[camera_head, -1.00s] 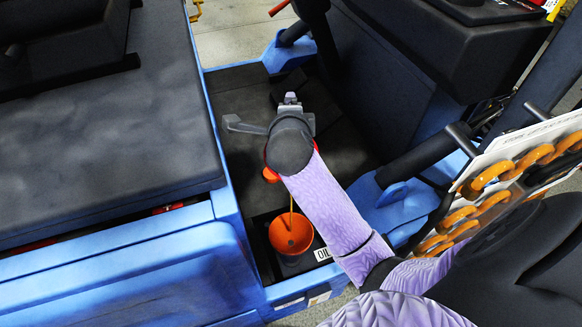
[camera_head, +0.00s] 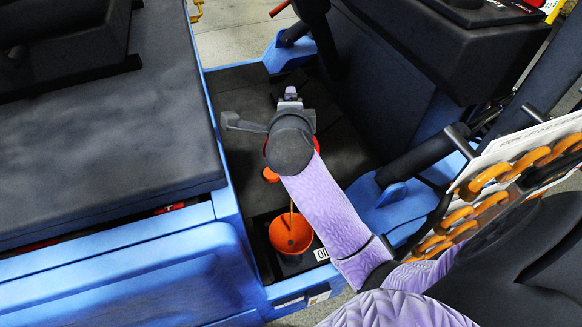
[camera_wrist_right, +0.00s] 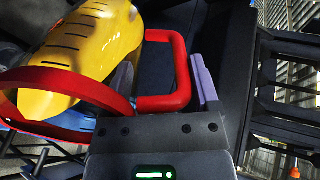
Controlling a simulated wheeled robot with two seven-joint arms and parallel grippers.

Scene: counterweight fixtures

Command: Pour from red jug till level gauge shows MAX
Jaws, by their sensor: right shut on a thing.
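My right gripper (camera_head: 290,100) is shut on the red handle of the jug. In the right wrist view the gripper (camera_wrist_right: 165,85) has its fingers on either side of the red handle (camera_wrist_right: 182,65). A red ring and a yellow slotted body show beside it. In the head view the red jug (camera_head: 316,145) is mostly hidden under my wrist. Its orange spout tip (camera_head: 271,174) shows at the lower left. A thin amber stream (camera_head: 291,208) falls into the orange funnel (camera_head: 290,236). No level gauge can be made out. My left gripper is out of view.
The funnel stands on a dark box labelled OIL (camera_head: 323,254), inside a blue-framed bay (camera_head: 230,200). A blue and grey machine bench (camera_head: 110,130) is at the left. Dark bars and a panel with orange rings (camera_head: 510,165) stand at the right.

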